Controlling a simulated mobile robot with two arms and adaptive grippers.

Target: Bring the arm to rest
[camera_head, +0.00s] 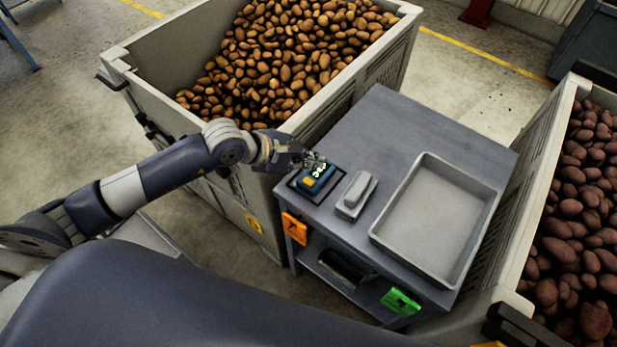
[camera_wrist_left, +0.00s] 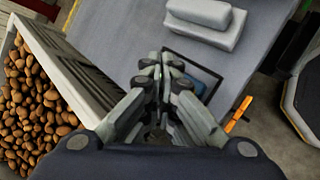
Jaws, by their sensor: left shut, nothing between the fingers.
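My left arm comes in from the left in the head view. My right gripper is not in view.
A grey block-shaped object (camera_head: 356,194) and an empty grey tray (camera_head: 489,205) lie on the table. A large crate (camera_head: 372,75) of brown potatoes stands behind left, another crate (camera_head: 545,150) of dark reddish potatoes at right. Orange (camera_head: 294,228) and green (camera_head: 401,302) tags hang on the table's front.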

